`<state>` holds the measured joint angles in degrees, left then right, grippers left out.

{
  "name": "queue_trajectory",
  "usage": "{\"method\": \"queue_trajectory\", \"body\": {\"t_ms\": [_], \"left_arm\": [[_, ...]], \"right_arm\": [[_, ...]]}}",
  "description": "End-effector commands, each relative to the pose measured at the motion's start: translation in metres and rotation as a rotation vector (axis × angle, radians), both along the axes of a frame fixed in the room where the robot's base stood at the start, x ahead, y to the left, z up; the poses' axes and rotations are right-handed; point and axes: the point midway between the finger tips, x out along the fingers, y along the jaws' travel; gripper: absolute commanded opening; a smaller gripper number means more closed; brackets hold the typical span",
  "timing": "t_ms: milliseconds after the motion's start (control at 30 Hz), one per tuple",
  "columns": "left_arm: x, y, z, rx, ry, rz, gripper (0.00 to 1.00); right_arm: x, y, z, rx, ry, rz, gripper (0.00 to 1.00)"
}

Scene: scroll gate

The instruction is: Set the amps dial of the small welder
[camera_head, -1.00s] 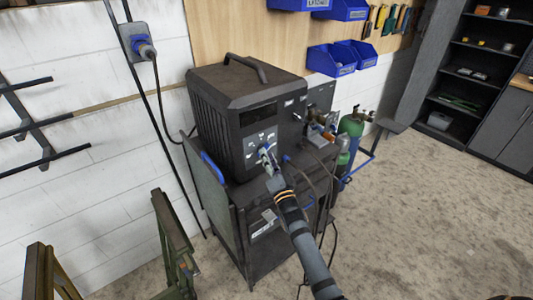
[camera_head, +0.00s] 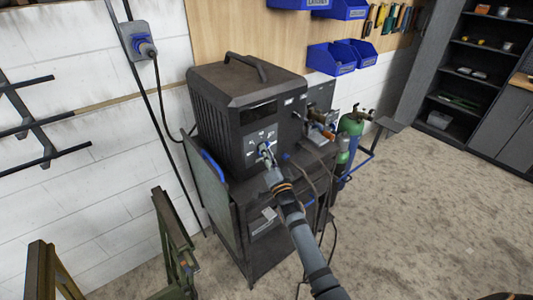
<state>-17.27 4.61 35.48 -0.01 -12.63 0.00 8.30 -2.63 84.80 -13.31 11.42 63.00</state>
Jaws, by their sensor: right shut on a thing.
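The small welder (camera_head: 245,105) is a dark box with a top handle, standing on a dark cart (camera_head: 262,235). Its front panel (camera_head: 258,138) carries small white markings and faces the lower right. My right gripper (camera_head: 265,150) reaches in from the bottom right and is shut at the lower part of this panel, on the amps dial. The dial itself is hidden by the fingers, so its setting cannot be read. My left gripper is not in view.
A green gas cylinder (camera_head: 352,126) and cables stand right of the cart. A wall socket with a blue plug (camera_head: 146,48) is at the upper left. Olive metal stands (camera_head: 176,232) are at the lower left. The floor (camera_head: 430,220) at right is clear.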

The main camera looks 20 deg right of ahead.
Motion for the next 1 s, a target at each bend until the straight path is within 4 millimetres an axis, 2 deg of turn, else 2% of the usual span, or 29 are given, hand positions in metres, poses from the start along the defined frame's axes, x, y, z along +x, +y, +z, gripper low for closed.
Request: {"method": "queue_trajectory", "body": {"t_ms": [367,1000], "left_arm": [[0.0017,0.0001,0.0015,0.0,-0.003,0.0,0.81],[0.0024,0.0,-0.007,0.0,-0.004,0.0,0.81]], "right_arm": [[0.0006,-0.0012,-0.0006,-0.153,-0.055,0.0,0.0],[0.0018,-0.0047,-0.0028,-0.717,-0.26,0.0,0.0]]}}
